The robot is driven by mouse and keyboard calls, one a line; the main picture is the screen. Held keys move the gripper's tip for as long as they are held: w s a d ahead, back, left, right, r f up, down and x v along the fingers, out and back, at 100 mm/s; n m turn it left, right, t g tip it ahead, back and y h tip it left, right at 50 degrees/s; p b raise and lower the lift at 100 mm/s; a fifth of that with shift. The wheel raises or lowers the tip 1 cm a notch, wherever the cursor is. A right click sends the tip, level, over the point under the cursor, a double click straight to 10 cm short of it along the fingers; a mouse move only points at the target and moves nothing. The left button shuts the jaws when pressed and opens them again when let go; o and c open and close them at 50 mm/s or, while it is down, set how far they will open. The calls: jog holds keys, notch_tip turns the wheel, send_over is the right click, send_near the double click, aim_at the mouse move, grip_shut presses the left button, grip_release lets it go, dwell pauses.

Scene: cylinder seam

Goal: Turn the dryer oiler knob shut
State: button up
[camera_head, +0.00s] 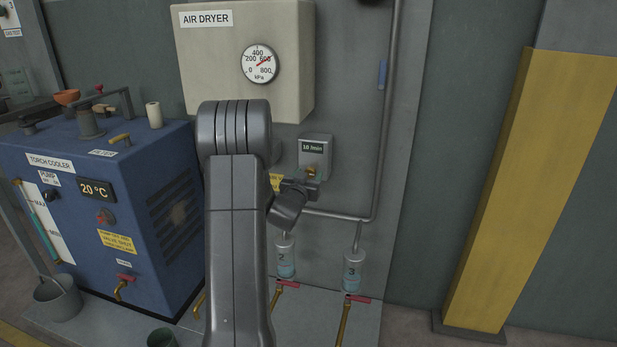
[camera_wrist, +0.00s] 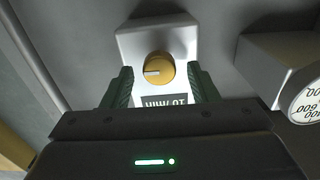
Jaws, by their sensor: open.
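The yellow knob (camera_wrist: 154,69) sits on the face of a small pale box (camera_wrist: 128,42) in the wrist view. A white mark on the knob points to the left in that view. A label, upside down there, lies beside the knob. My gripper (camera_wrist: 160,68) is open, with one dark green finger on each side of the knob and gaps between. In the head view the same box (camera_head: 316,148) reads about "10 l/min". The knob shows just above my gripper (camera_head: 305,183), partly hidden by it.
The AIR DRYER cabinet (camera_head: 230,85) with its gauge (camera_head: 260,64) is above the box. A grey pipe (camera_head: 388,110) runs down at right. Numbered bowls (camera_head: 353,272) with red-handled taps hang below. The blue torch cooler (camera_head: 110,215) stands at left.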

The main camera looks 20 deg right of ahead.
jog(key=shift+w+d, duration=0.3)
jog(key=shift+w, duration=0.05)
jog(key=c, duration=1)
